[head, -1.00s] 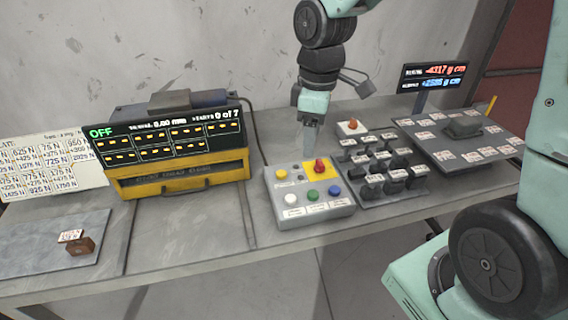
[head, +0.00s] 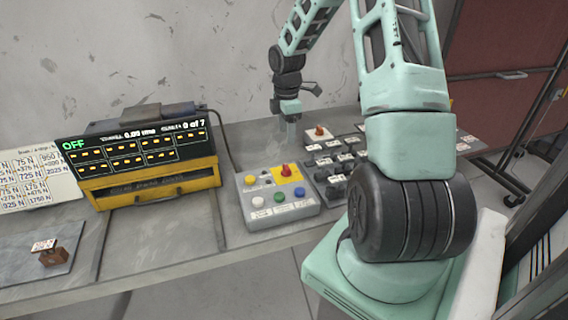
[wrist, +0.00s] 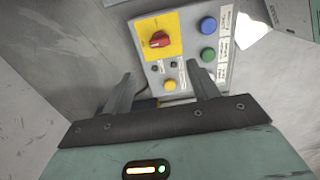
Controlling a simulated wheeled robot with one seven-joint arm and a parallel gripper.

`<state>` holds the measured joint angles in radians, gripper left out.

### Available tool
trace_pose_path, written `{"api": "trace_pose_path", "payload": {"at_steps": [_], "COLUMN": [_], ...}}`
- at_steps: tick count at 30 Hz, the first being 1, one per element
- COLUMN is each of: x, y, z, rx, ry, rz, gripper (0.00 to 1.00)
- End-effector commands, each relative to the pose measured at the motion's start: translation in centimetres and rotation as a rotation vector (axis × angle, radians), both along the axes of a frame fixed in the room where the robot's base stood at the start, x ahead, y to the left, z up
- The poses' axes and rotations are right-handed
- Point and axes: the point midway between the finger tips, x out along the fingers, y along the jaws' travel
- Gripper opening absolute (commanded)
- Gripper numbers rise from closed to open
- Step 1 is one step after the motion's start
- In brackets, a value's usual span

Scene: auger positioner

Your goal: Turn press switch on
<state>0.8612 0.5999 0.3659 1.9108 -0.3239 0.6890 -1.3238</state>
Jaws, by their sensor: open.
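A grey control box (head: 264,222) stands on the bench and has a red rotary switch (head: 286,170) on a yellow plate, with yellow, white, green and blue buttons. In the wrist view the red switch (wrist: 159,40) is ahead of the fingers, toward the upper left. My gripper (wrist: 160,88) is open and empty, its two fingers apart, with the yellow button (wrist: 170,85) seen between them. In the head view my gripper (head: 291,135) points down behind the box, above the bench. The display (head: 140,145) reads OFF in green. I cannot read which label belongs to the press switch.
A yellow-and-black display unit (head: 160,190) stands left of the box. A small brown block (head: 54,257) lies on the left plate. Bench space in front of the display is clear.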

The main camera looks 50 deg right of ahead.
Motion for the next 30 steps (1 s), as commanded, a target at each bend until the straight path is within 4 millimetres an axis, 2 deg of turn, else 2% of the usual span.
{"api": "trace_pose_path", "payload": {"at_steps": [9, 15, 21, 30], "x": [-0.1, -0.1, 0.0, 0.0], "y": [0.2, 0.1, 0.0, 0.0], "z": [-6.8, -10.3, -12.2, -12.6], "rx": [0.003, 0.002, 0.001, -0.001], "ry": [0.004, 0.002, 0.001, -0.001], "rz": [0.0, 0.0, -0.002, -0.002], "gripper": [0.59, 0.59, 0.59, 0.59]}}
